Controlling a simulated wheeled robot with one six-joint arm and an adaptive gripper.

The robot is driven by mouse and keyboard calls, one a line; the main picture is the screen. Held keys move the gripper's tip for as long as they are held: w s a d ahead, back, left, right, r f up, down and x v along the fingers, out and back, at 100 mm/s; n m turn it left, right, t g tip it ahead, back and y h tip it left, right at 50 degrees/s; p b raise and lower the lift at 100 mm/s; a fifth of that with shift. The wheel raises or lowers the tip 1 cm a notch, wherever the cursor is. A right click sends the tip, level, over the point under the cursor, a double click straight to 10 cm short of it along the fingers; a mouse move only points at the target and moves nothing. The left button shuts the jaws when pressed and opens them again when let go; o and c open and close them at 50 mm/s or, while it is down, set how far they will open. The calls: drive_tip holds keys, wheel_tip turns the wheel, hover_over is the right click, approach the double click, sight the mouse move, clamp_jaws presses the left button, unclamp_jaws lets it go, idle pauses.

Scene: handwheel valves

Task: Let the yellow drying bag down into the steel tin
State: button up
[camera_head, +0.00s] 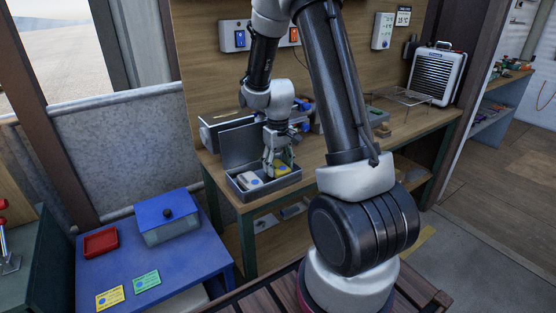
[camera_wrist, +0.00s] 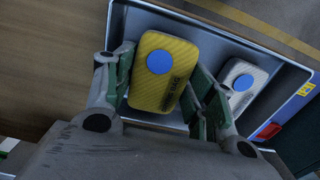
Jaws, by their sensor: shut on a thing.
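The yellow drying bag (camera_wrist: 165,78), with a blue disc on its face, is between the fingers of my gripper (camera_wrist: 168,92) in the wrist view. My gripper is shut on it. The open grey steel tin (camera_wrist: 207,27) lies below and around the bag; the bag's exact height over the floor of the tin is hard to tell. A white bag (camera_wrist: 243,80) with a blue disc lies in the tin to the right of my fingers. In the head view the tin (camera_head: 291,185) stands on the bench, lid up at the back, with my gripper (camera_head: 277,171) down at its opening.
A blue table (camera_head: 185,270) at the lower left holds a red tray (camera_head: 101,242), a blue box (camera_head: 167,218), a yellow packet (camera_head: 110,297) and a green packet (camera_head: 147,281). A wire rack (camera_head: 403,96) and a heater (camera_head: 437,75) stand farther right on the bench.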

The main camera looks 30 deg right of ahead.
drive_tip(key=shift+f, duration=0.1)
drive_tip(key=o, duration=1.1)
wheel_tip(320, 180, up, 12)
drive_tip(key=shift+r, duration=0.1)
idle(0.3)
